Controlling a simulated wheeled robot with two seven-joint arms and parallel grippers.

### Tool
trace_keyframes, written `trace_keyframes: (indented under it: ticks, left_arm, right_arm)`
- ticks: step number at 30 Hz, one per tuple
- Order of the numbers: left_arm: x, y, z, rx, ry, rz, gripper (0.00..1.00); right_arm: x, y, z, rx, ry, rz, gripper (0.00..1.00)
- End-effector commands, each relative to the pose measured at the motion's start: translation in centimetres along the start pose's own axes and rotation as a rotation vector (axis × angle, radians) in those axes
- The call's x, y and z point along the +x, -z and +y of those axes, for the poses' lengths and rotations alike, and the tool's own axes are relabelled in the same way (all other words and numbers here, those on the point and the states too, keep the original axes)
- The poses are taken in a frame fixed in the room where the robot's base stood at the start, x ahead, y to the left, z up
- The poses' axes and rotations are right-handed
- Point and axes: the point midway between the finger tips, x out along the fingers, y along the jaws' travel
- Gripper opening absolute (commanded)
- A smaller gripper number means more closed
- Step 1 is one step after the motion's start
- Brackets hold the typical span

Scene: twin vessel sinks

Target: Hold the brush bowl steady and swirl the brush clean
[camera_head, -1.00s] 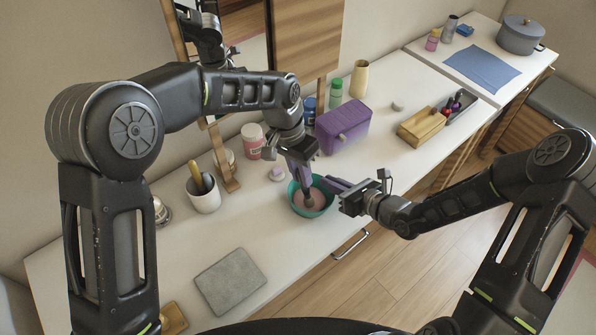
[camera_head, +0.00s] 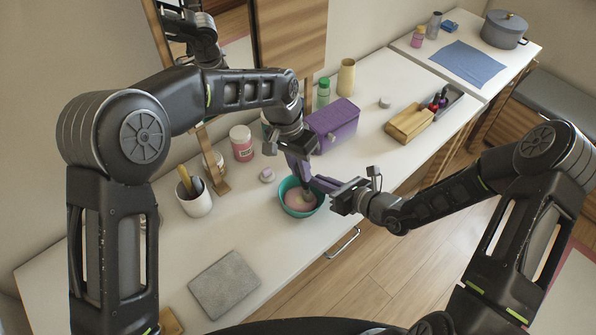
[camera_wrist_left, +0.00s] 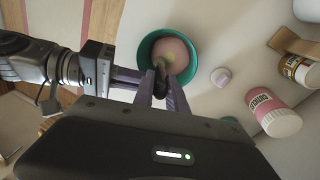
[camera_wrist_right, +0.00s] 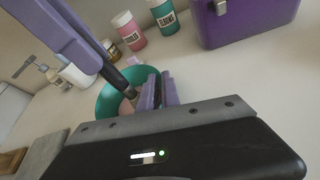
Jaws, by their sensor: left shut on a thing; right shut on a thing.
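The teal brush bowl (camera_head: 284,199) stands on the white counter with pinkish content inside. My right gripper (camera_head: 325,184) comes from the right and is shut on the bowl's rim; the right wrist view shows its purple fingers (camera_wrist_right: 161,91) at the teal wall (camera_wrist_right: 108,98). My left gripper (camera_head: 302,175) is above the bowl, shut on the dark brush (camera_wrist_left: 160,82). The brush points down into the bowl, and its tip is near a paler patch in the pink content (camera_wrist_left: 170,50). The fingers hide much of the brush.
A white cup with tools (camera_head: 196,203), a pink jar (camera_head: 242,146) and a small pale lid (camera_head: 267,175) are left of the bowl. A purple box (camera_head: 334,122) is behind it. A grey slab (camera_head: 224,284) lies in front. The counter between slab and bowl is clear.

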Motion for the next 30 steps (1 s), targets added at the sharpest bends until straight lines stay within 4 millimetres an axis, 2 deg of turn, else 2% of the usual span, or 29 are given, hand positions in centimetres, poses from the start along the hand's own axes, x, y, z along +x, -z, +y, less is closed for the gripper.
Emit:
trace_keyframes:
  ticks: [1, 11, 20, 30]
  left_arm:
    - [0.1, 0.3, -0.1, 0.000, 0.000, 0.000, 0.00]
    - [0.1, 0.5, -0.1, 0.000, 0.000, 0.000, 0.00]
    - [0.0, 1.4, -1.5, -0.001, 0.000, 0.000, 0.00]
    - [0.0, 1.5, -1.7, 0.000, 0.000, 0.000, 0.00]
  right_arm:
    - [-0.1, 0.5, 0.0, 0.004, 0.001, 0.011, 0.00]
    - [-0.1, 0.5, 0.0, 0.004, 0.001, 0.011, 0.00]
    - [-0.1, 0.5, 0.0, 0.004, 0.001, 0.011, 0.00]
    - [-0.1, 0.5, 0.0, 0.004, 0.001, 0.011, 0.00]
